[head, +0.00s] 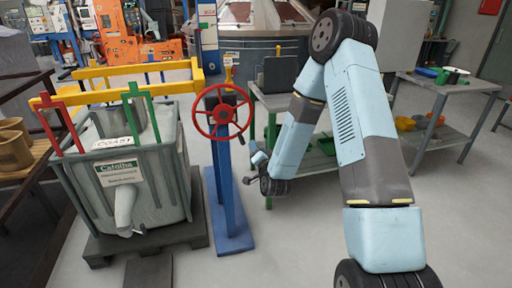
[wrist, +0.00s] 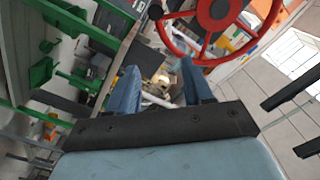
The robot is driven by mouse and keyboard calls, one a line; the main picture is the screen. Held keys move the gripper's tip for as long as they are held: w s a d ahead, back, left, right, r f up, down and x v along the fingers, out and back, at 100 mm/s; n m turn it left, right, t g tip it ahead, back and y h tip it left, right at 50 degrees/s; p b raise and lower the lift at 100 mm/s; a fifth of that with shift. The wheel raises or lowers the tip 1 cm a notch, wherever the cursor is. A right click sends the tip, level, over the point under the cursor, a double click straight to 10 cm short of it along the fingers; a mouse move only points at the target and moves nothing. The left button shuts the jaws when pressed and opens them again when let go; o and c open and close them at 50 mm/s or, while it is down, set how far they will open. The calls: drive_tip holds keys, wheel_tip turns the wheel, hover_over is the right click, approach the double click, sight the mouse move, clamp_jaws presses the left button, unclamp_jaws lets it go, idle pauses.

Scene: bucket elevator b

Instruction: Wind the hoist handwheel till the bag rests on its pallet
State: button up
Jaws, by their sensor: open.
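The red handwheel (head: 222,115) stands upright on a blue post (head: 226,180), right of the bag. The pale grey bag (head: 165,185) carries a green-and-white label and has a spout at its front. It sits within a grey frame over a dark pallet (head: 105,247); I cannot tell whether its underside touches the pallet. My gripper (head: 252,168) is open and empty, low and right of the wheel, apart from it. In the wrist view, my blue fingers (wrist: 160,88) are spread, and the red wheel (wrist: 215,14) shows beyond them at the top.
A yellow beam (head: 130,91) with red and green brackets spans above the bag. A grey workbench (head: 290,102) stands behind my arm. Another table (head: 445,85) with bins is at right. A brown rack (head: 30,190) is at left. Floor in front of the post is clear.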

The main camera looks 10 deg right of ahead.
drive_tip(key=shift+s, duration=0.1)
drive_tip(key=shift+c, duration=0.4)
drive_tip(key=shift+c, duration=0.7)
drive_tip(key=shift+w+d, duration=0.2)
drive_tip(key=shift+w, duration=0.05)
drive_tip(key=shift+c, duration=0.8)
drive_tip(key=shift+w+d+r+g+y, duration=0.15)
drive_tip(key=shift+w+d+g+y, duration=0.3)
drive_tip(key=shift+y, duration=0.65)
drive_tip(key=c, duration=0.3)
drive_tip(key=y, duration=0.1)
drive_tip(key=d+g+y, duration=0.2)
drive_tip(key=shift+w+d+r, duration=0.2)
drive_tip(key=shift+w+r, duration=0.15)
clamp_jaws()
drive_tip(key=s+d+n+g+y, duration=0.1)
drive_tip(key=d+g+y, duration=0.1)
drive_tip(key=d, duration=0.2)
drive_tip(key=w+a+f, duration=0.3)
drive_tip(key=w+a, duration=0.4)
drive_tip(key=a, duration=0.2)
drive_tip(key=shift+w+g, duration=0.2)
drive_tip(key=shift+g, duration=0.15)
